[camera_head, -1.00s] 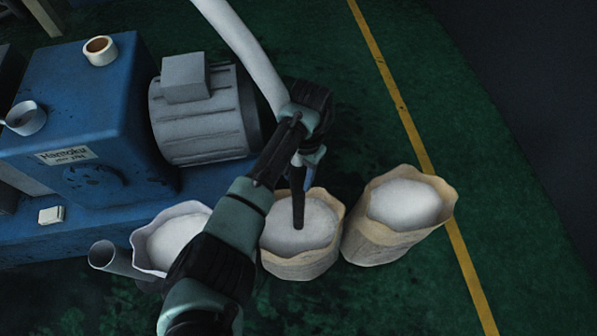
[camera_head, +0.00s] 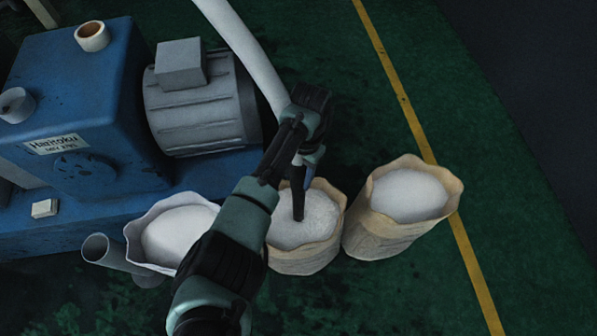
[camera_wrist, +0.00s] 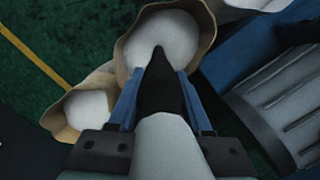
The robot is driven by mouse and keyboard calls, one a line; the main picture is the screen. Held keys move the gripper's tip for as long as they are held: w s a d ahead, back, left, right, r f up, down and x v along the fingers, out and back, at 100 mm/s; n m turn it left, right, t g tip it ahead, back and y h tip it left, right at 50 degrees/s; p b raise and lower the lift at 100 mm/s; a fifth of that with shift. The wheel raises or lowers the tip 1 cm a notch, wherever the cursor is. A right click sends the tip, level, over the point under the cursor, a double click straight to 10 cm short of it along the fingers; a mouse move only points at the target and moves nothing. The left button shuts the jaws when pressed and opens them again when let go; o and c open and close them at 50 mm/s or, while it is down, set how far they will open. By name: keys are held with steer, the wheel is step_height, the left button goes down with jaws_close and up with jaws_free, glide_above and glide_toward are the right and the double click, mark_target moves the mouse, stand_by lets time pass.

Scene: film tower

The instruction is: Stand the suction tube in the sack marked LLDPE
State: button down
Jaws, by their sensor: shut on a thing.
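The suction tube is a pale hose (camera_head: 240,45) ending in a dark nozzle (camera_head: 298,205). My gripper (camera_head: 303,175) is shut on it, and the blue fingers flank the dark nozzle (camera_wrist: 156,90) in the wrist view. The nozzle points down over the middle tan sack (camera_head: 303,262), inside its rim as seen from above. Its end appears at the white pellets; whether it is sunk in them I cannot tell. This sack also shows in the wrist view (camera_wrist: 124,50). No LLDPE marking is readable on any sack.
A tan sack (camera_head: 380,238) stands close on the right, near the yellow floor line. A whitish sack (camera_head: 136,240) stands on the left, partly behind my arm, beside a grey pipe (camera_head: 98,250). A blue machine with a grey motor (camera_head: 195,110) stands behind. The green floor at right is clear.

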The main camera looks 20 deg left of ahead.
steer(key=shift+c, duration=1.6)
jaws_free()
steer(key=shift+o, duration=0.3)
steer(key=r, duration=0.4)
steer(key=w+r, duration=0.1)
steer(key=r, duration=0.3)
steer(key=w+r, duration=0.1)
steer(key=r, duration=0.4)
steer(key=shift+d, duration=0.2)
